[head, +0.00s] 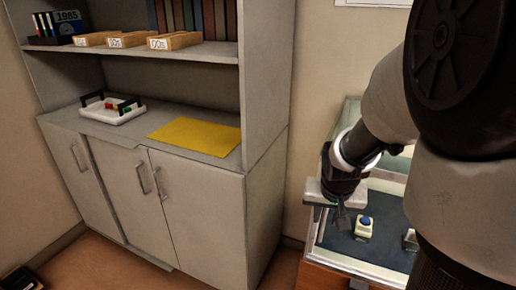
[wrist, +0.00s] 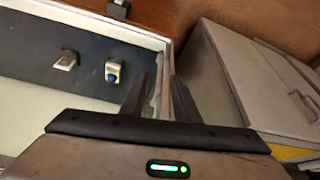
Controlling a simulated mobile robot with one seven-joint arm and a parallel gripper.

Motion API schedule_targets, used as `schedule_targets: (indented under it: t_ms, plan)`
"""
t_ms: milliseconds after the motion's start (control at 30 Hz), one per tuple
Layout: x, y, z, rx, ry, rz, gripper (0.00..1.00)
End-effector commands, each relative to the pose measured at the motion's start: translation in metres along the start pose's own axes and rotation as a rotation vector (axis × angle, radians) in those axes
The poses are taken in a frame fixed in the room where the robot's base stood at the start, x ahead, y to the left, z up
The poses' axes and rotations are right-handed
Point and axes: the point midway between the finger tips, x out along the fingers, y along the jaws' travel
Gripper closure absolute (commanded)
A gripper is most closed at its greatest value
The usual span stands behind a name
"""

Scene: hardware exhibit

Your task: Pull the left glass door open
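A glass display case (head: 318,232) with a pale frame and dark floor stands at the right in the head view, partly hidden by my arm. In the wrist view its frame (wrist: 110,22) and dark floor fill the upper left. My gripper (head: 345,222) is over the case's left side. In the wrist view, my gripper's two dark fingers (wrist: 160,92) stand apart, on either side of a thin pale glass edge. I cannot tell whether they touch it. Which pane is the left door is not clear, and no separate handle is clearly visible.
Inside the case are a blue-topped item (head: 364,228) and another small item (wrist: 66,60). Brown floor lies between cabinet and case.

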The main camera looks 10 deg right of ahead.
Motion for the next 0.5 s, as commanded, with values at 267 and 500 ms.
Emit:
schedule_targets:
  t_ms: [267, 500]
  plan:
    - [0.059, 0.001, 0.002, 0.0, -0.002, 0.001, 0.72]
    - [0.078, 0.0, 0.0, -0.001, 0.0, 0.0, 0.72]
